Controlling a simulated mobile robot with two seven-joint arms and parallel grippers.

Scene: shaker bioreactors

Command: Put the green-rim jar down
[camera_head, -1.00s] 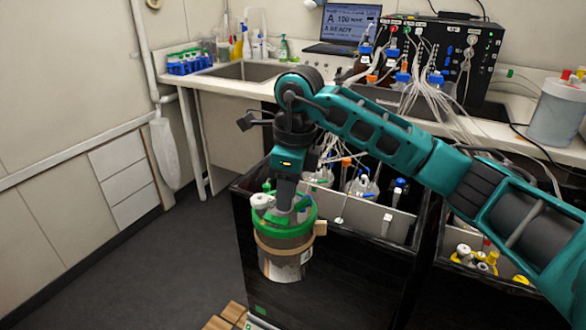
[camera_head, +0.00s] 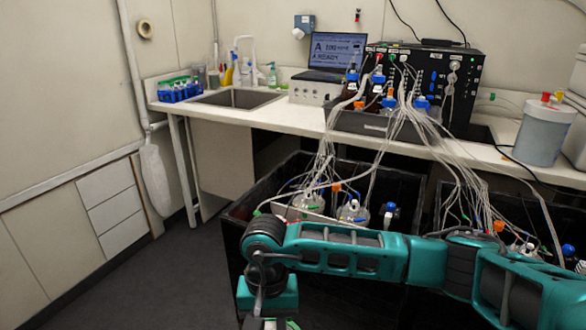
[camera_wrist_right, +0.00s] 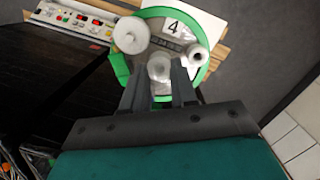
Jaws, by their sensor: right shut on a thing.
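The green-rim jar (camera_wrist_right: 205,73) fills the upper middle of the right wrist view, seen from above, with white caps on its lid. My right gripper (camera_wrist_right: 160,75) is shut on the pale central fitting of the lid. A white card with the number 4 (camera_wrist_right: 174,27) shows within the green ring. In the head view my right gripper (camera_head: 268,321) points down at the bottom edge, and the jar is almost wholly below the frame. I cannot tell whether the jar's base touches anything. My left gripper is not in view.
A control panel (camera_wrist_right: 72,22) with buttons and displays lies left of the jar, with wooden strips around it. Black bins (camera_head: 235,215) with tubed bottles stand behind my right arm. The counter (camera_head: 285,115) holds a sink, laptop and black tubing box. Floor at left is clear.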

